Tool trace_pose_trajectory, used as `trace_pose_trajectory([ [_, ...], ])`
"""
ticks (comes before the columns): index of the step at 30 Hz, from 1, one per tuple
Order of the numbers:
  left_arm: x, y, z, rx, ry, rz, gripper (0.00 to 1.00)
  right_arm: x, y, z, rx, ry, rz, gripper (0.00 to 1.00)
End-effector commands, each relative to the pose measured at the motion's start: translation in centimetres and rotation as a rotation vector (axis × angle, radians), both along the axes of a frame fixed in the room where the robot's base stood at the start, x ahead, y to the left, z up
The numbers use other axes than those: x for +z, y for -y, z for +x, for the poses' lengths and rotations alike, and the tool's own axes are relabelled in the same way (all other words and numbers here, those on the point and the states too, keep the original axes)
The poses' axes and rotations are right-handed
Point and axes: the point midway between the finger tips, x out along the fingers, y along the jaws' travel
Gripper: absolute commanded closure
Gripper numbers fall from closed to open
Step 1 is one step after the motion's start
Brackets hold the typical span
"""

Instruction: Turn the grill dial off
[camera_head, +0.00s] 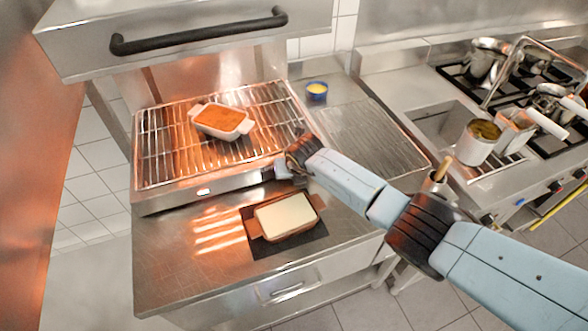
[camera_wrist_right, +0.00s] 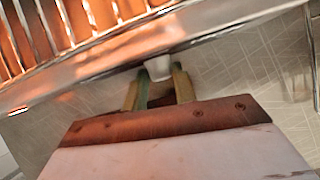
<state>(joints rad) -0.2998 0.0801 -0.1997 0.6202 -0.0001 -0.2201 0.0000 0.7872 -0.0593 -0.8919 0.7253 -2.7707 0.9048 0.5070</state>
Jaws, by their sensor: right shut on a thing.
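The grill (camera_head: 160,195) is a steel salamander with a wire rack under a raised hood with a black handle. Its grill dial (camera_wrist_right: 158,67) is a small pale knob on the front edge, seen in the right wrist view. My right gripper (camera_wrist_right: 160,86) has its two fingers shut on the dial, one on each side. I cannot tell the dial's setting. My left gripper is not in view.
A white dish with orange food (camera_head: 222,121) sits on the rack. A brown dish with pale content (camera_head: 286,216) stands on a dark mat on the counter just below. Pots and a stove (camera_head: 530,90) are at the right.

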Motion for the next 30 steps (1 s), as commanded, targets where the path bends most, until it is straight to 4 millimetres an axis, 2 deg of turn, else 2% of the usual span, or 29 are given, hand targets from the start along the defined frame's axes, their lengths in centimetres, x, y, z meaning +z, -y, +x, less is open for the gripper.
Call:
trace_pose_trajectory([
  [8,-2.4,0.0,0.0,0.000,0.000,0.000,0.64,-0.4,-0.4,0.1,0.001,0.089,-0.257,0.95],
  [18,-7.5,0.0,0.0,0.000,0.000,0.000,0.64,-0.9,-0.9,-0.1,-0.003,0.183,-0.544,0.95],
  [24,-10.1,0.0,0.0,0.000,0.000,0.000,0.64,-1.0,-1.0,-0.2,-0.005,0.222,-0.673,0.95],
  [30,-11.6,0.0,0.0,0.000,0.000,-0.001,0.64,-0.9,-1.1,-0.3,-0.006,0.247,-0.755,0.95],
])
